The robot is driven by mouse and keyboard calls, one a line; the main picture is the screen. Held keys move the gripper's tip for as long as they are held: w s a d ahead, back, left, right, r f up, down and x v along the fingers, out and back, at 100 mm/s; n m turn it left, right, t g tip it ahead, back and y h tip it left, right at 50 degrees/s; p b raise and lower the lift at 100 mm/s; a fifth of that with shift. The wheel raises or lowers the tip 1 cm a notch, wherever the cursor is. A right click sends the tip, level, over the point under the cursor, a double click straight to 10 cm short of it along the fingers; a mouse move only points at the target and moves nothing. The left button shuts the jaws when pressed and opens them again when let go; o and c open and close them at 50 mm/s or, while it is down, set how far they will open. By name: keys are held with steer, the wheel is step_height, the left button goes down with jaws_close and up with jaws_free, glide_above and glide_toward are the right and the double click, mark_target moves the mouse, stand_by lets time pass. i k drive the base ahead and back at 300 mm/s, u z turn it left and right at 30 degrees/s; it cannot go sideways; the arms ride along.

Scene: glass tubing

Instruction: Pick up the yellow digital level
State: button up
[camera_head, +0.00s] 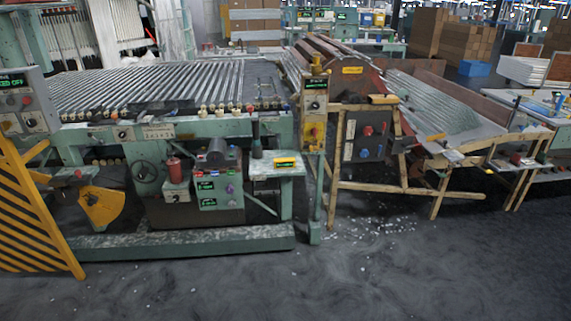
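A small yellow block with a dark display and green digits, which looks like the yellow digital level (285,163), lies on a small pale green shelf (263,172) at the right front of the roller machine. It is near the shelf's right side, and nothing covers it from this view. A dark bottle-like object (257,140) stands to its left on the same shelf. My gripper is not in view.
A yellow control post (315,110) rises just right of the shelf. A wooden-framed sloping rack (385,188) stands further right. A black-and-yellow striped barrier (35,220) is at the left. The dark floor (300,285) in front is open, with white fragments scattered near the post.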

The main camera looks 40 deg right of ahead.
mark_target(287, 162)
steer(key=i, duration=0.95)
steer(key=u, duration=0.05)
